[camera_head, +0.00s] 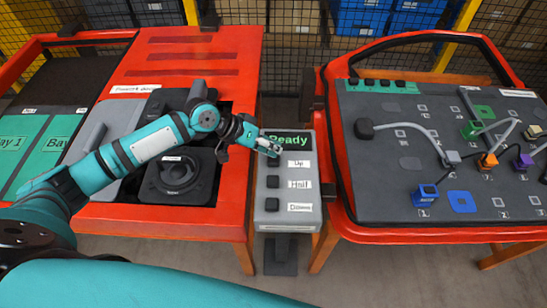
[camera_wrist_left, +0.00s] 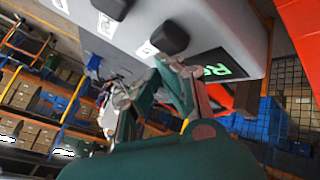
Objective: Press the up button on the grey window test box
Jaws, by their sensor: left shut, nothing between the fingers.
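The grey window test box (camera_head: 262,215) stands upright between two red-framed panels, with a green "Ready" display (camera_head: 288,142) at its top. Below are dark buttons beside the labels Up, Halt and Down. The Up button shows in the left wrist view (camera_wrist_left: 170,37), close to the display; in the head view my gripper partly hides that area. My left gripper (camera_head: 272,150) is shut and empty, its fingertips at the display's lower left, just above the Up button. I cannot tell whether they touch the box. My right gripper is not in view.
The Halt button (camera_head: 273,182) and Down button (camera_head: 273,204) sit close below. The left red panel (camera_head: 200,60) and the right red-framed board (camera_head: 345,200) flank the box closely. Mesh fencing and blue crates (camera_head: 362,17) stand behind.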

